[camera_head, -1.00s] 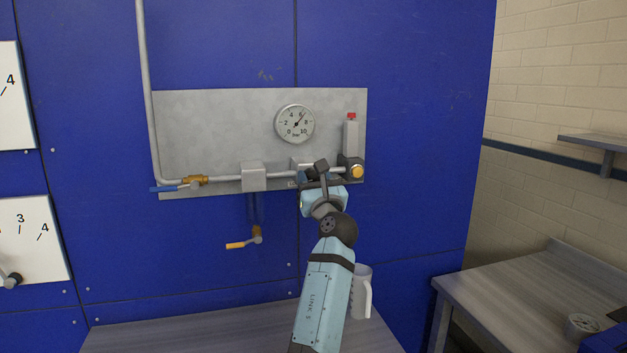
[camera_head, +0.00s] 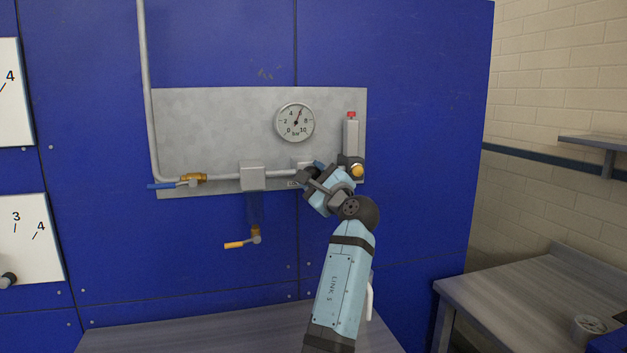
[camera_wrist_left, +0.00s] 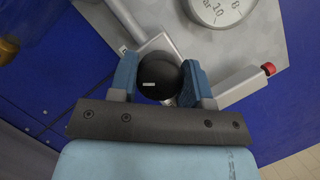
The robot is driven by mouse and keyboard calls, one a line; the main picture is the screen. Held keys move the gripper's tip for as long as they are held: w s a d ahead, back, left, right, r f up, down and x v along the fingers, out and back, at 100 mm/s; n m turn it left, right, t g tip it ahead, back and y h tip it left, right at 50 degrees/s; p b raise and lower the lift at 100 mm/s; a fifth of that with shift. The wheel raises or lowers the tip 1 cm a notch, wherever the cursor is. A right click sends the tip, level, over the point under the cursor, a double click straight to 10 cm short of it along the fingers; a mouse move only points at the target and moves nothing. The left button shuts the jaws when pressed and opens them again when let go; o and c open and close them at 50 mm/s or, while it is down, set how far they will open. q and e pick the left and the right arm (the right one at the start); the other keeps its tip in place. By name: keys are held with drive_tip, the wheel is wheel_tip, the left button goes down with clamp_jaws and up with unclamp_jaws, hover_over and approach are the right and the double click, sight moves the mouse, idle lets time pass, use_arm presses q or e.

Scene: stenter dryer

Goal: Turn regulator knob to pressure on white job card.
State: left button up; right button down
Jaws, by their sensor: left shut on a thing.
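My left gripper (camera_head: 312,175) is shut on the black round regulator knob (camera_wrist_left: 158,80) below the pressure gauge. In the left wrist view the blue fingers (camera_wrist_left: 160,76) sit on either side of the knob, which bears a short white mark. In the head view the gripper hides most of the knob. The gauge's edge also shows in the left wrist view (camera_wrist_left: 218,8). I see no white job card with a readable pressure. My right gripper is not in view.
A grey cylinder with a red top (camera_head: 351,131) and a yellow-tipped fitting (camera_head: 357,170) stand close right of my gripper. A blue-handled valve (camera_head: 180,184) and an orange-handled lever (camera_head: 240,243) lie left.

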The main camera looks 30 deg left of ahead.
use_arm(q)
drive_tip(key=n+g, duration=0.1)
drive_tip(key=n, duration=0.1)
drive_tip(key=shift+n, duration=0.4)
drive_tip(key=shift+n+h, duration=0.3)
drive_tip(key=o, duration=0.9)
drive_tip(key=shift+a, duration=0.1)
drive_tip(key=v, duration=1.4)
drive_tip(key=shift+w+r, duration=0.15)
drive_tip(key=shift+r, duration=0.05)
